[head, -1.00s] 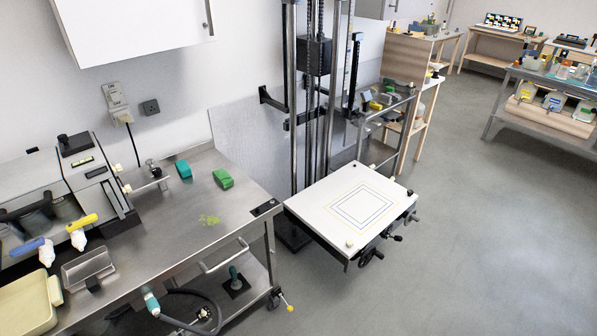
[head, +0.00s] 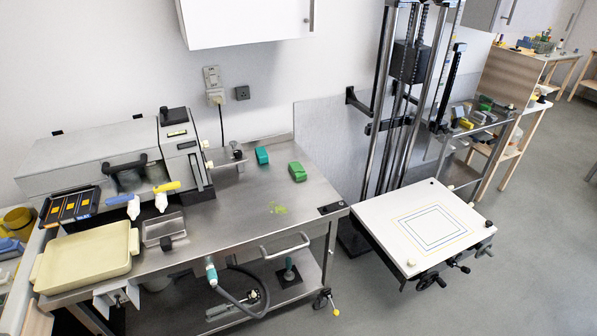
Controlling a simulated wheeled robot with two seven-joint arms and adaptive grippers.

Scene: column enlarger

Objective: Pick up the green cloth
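A bright green, block-shaped item, probably the green cloth (head: 297,172), lies on the steel table near its right back part. It looks folded, but it is too small to be sure of the material. A smaller teal item (head: 262,155) lies just left of it. A yellow-green smear (head: 278,208) marks the steel table (head: 235,218) in front of the green item. Neither of my grippers is in view.
A grey machine (head: 95,160) stands at the table's back left. A cream tray (head: 85,262), a small metal tray (head: 163,229) and two bottles are on the left part. A white board (head: 400,215) on a column stands right of the table. Floor at right is clear.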

